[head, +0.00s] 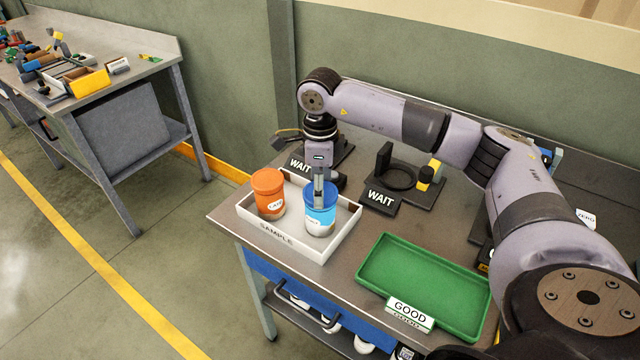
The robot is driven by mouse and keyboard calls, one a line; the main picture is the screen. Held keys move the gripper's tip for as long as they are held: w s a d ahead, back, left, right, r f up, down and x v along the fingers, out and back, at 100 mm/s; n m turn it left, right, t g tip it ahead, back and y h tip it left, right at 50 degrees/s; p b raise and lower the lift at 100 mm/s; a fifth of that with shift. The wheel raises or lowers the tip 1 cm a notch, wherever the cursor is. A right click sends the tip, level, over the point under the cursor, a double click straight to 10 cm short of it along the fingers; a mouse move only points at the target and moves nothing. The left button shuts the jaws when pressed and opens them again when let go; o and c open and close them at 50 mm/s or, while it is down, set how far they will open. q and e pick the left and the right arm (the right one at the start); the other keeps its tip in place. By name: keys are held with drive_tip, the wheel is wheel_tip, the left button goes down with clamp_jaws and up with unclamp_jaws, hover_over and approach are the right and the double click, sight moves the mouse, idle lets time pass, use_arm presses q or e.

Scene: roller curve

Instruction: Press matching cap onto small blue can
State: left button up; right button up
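The small blue can (320,222) stands upright in the right part of the white SAMPLE tray (277,237). It has a blue upper part, a white label and a pale lower part. A blue cap-like top (310,192) shows at its upper end; I cannot tell whether it is a separate cap or how firmly it sits. My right gripper (319,200) points down at this blue top, its fingers overlapping it in the picture. Whether the fingers grip it is unclear. An orange can (269,190) with an orange top stands to its left in the tray. My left gripper is out of view.
A green GOOD tray (425,287) lies empty at the front right of the table. Black WAIT stands (381,198) are behind the SAMPLE tray, one with a ring holder and yellow block. My arm spans the back and right side.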

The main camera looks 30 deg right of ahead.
drive_tip(key=shift+f+b, duration=0.3)
drive_tip(key=shift+f, duration=0.1)
idle(0.4)
drive_tip(key=o, duration=0.8)
drive_tip(key=shift+o, duration=0.6)
drive_tip(key=shift+o, duration=1)
drive_tip(key=shift+r, duration=0.2)
drive_tip(key=shift+r+p, duration=0.8)
drive_tip(key=shift+r, duration=0.35)
drive_tip(key=shift+r, duration=0.2)
